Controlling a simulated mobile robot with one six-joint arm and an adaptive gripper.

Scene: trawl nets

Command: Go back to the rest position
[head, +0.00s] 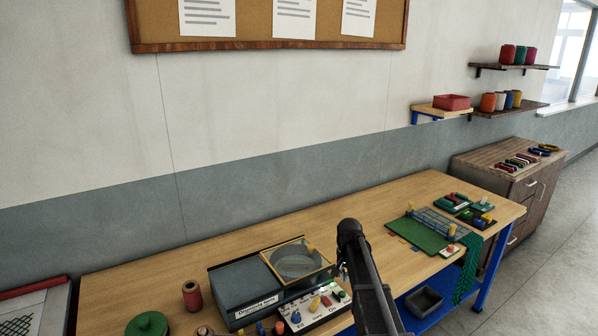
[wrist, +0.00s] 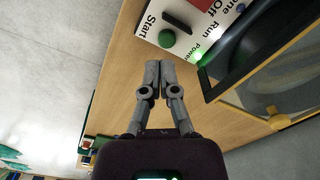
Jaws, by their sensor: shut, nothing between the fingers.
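My gripper (wrist: 154,80) shows in the wrist view with its two grey fingers side by side, shut and empty. It is over the wooden table (wrist: 120,90), beside a white control panel (wrist: 190,18) with a green button, a dark switch and a lit green lamp. In the head view my dark arm reaches up in front of the table, and the fingers cannot be made out there. The machine (head: 238,288) with a yellow-framed clear lid (head: 298,262) stands left of my arm, and its control panel (head: 314,310) faces the front.
A green mat (head: 425,232) with a wire rack and small parts lies right of my arm. A green net (head: 467,270) hangs over the table edge. A red spool (head: 192,296) and a green round thing (head: 147,324) stand at left. A grey bin (head: 424,301) sits on the blue lower shelf.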

